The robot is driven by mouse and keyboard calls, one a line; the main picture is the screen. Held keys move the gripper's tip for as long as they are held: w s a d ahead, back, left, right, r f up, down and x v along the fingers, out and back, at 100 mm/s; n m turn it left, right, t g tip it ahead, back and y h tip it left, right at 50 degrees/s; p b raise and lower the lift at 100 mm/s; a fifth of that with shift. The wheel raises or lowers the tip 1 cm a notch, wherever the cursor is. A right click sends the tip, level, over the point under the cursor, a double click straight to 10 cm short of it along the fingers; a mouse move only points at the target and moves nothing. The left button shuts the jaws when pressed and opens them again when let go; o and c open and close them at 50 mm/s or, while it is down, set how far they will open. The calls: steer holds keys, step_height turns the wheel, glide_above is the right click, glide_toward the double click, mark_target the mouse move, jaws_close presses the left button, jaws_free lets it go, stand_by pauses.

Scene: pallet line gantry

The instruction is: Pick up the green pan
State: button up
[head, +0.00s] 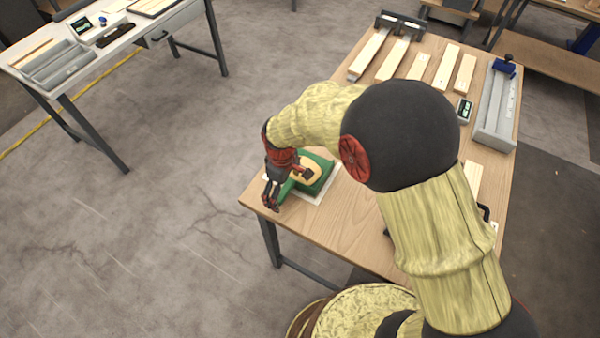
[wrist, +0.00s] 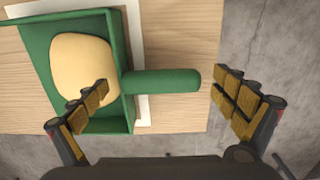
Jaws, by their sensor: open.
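The green pan (wrist: 119,60) is a square tray-like pan with raised walls. Its green handle (wrist: 165,82) points right in the wrist view, toward the table edge. A rounded pale yellow thing (wrist: 80,65) lies in it. In the head view the pan (head: 321,184) sits on a white sheet at the table's left corner, partly hidden by my arm. My gripper (head: 271,196) is at the handle there. In the wrist view my gripper (wrist: 165,100) is open, one finger overlapping the pan's near side, the other beyond the handle's end. I cannot tell whether it touches.
The wooden table (head: 350,221) carries pale wooden slats (head: 420,66), a grey metal trough (head: 496,105) and a small device (head: 463,110) farther back. A white sheet (wrist: 138,112) lies under the pan. Floor is open left of the table. Another bench (head: 100,55) stands upper left.

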steer(key=shift+c, duration=1)
steer(key=c, duration=1.5)
